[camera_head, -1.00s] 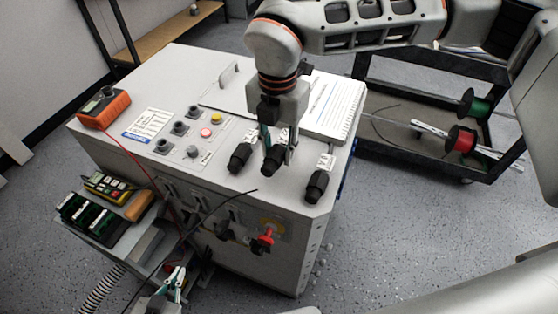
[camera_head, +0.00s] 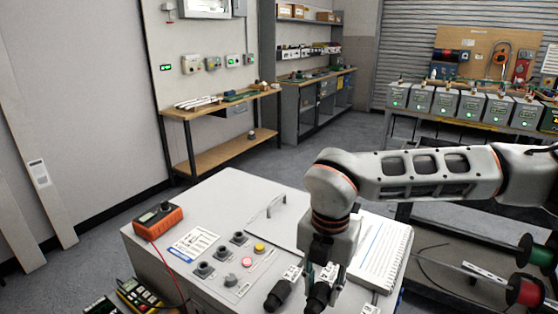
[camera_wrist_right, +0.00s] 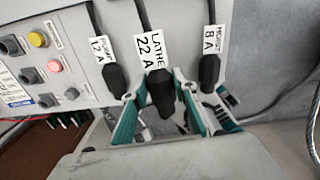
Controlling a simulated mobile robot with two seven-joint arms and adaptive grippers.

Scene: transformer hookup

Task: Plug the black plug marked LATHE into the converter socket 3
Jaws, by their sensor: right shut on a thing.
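The black plug marked LATHE 22 A (camera_wrist_right: 160,92) sits between the fingers of my right gripper (camera_wrist_right: 160,108) in the right wrist view. The fingers are shut on it. In the head view my right gripper (camera_head: 322,276) points down at this plug (camera_head: 318,297), near the front edge of the grey cabinet top. A black plug (camera_wrist_right: 115,80) is left of it and one marked 8 A (camera_wrist_right: 209,70) is right of it. Three dark fittings (camera_head: 222,252) stand on the cabinet top; no socket number is readable. My left gripper is out of view.
The grey cabinet (camera_head: 235,195) carries an orange meter (camera_head: 158,220), red and yellow buttons (camera_head: 260,248), and an open notebook (camera_head: 382,250) close to my right gripper. A black cart with a red spool (camera_head: 525,289) stands at right. Benches (camera_head: 225,150) line the back wall.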

